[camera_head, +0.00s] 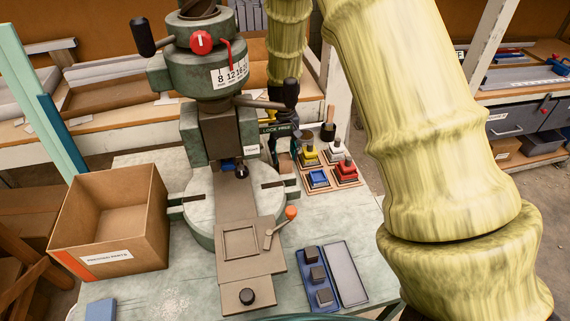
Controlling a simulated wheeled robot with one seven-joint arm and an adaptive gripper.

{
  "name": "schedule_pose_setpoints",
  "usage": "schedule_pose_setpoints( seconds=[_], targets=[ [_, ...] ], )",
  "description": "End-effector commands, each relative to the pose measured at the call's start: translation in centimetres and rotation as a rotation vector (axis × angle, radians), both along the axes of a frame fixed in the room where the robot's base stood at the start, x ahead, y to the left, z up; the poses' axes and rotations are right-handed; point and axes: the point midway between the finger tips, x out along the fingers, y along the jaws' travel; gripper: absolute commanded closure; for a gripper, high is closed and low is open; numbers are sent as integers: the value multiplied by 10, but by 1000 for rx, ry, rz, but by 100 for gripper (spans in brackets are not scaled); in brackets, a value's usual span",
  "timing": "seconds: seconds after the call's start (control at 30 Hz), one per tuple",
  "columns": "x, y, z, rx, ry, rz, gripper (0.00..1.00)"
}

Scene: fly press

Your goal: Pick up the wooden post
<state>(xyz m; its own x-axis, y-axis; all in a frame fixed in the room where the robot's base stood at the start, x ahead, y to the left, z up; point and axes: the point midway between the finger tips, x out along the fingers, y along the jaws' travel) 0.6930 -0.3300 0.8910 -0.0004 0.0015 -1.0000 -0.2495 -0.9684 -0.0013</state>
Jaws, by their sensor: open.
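A thin, light-brown wooden post (331,113) stands upright at the back right of the bench. My arm comes down from the top, left of the post, behind the press lever. My gripper (284,145) is at its dark lower end, partly hidden by the press and its black knob. It is open and apart from the post. Its fingertips are hard to make out.
The fly press (211,75) stands mid-bench, its lever reaching right. Yellow, white, blue (318,178) and red blocks sit before the post. A cardboard box (113,220) is at left. A blue tray (301,281) and a grey tray (345,272) lie in front.

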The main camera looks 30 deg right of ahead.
Motion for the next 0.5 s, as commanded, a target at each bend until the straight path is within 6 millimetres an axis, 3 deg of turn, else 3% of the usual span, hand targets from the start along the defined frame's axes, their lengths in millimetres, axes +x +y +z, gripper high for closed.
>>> schedule_pose_setpoints(
  seconds=[0.17, 0.5],
  targets=[
    [0, -1, -9, 0, 2, -1, 55],
    [1, -3, -44, -1, 0, -2, 55]
  ],
)
